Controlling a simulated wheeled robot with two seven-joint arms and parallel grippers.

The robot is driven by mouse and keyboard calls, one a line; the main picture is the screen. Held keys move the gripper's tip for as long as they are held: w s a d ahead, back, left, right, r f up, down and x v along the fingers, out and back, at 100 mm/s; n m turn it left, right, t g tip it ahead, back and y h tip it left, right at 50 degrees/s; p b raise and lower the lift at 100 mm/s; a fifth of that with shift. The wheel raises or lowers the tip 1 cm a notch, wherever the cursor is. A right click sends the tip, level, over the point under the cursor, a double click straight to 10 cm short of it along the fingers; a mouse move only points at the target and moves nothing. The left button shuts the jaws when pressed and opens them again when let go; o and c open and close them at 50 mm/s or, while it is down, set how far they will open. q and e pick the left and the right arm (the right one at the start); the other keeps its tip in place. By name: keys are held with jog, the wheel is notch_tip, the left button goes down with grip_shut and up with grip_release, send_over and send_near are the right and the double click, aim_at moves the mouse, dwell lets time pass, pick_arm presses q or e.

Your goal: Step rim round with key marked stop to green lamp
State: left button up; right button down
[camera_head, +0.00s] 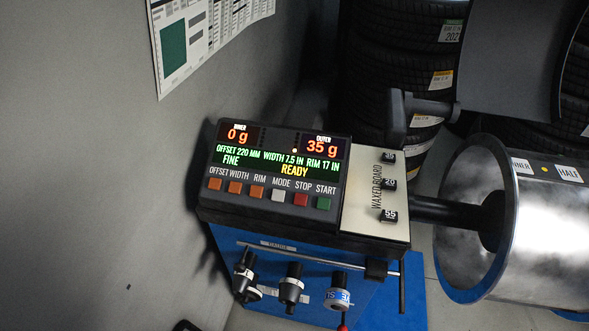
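The red key under the label STOP (300,199) is on the sloped control panel (225,192), between the pale MODE key (278,195) and the green START key (323,203). The display reads 0 g for inner and 35 g for outer, with READY in yellow. The silver rim (545,235) is on the dark shaft (440,211) at the right, cut off by the picture edge. Neither gripper can be made out.
A dark raised guard (510,60) hangs above the rim. Tools hang on the blue cabinet front (325,262). Stacked tyres (395,60) stand behind; a grey wall (80,190) is left.

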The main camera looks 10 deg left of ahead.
pick_arm(q)
grip_shut()
dwell(1.7)
